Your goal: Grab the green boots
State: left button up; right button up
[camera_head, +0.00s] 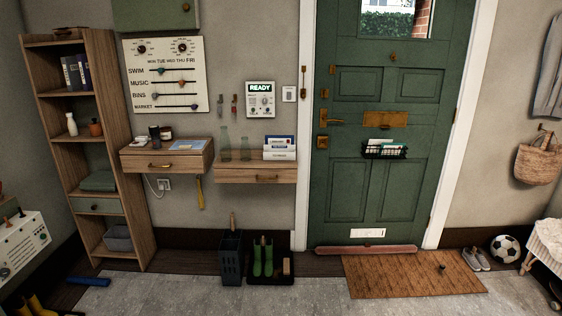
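The green boots (263,258) stand upright side by side on a dark boot tray (284,278) on the floor, below the right wall drawer and left of the green door. A small brown object, perhaps a brush, stands on the tray at their right. Neither of my grippers shows in the head view.
A dark slatted bin (231,260) with a handle sticking out stands close at the boots' left. A brown doormat (412,274) lies before the green door (390,130). Yellow boots (40,306) are at the lower left. A football (505,248) and grey shoes (475,260) are at the right.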

aim_at(258, 272)
jog(key=i, duration=2.05)
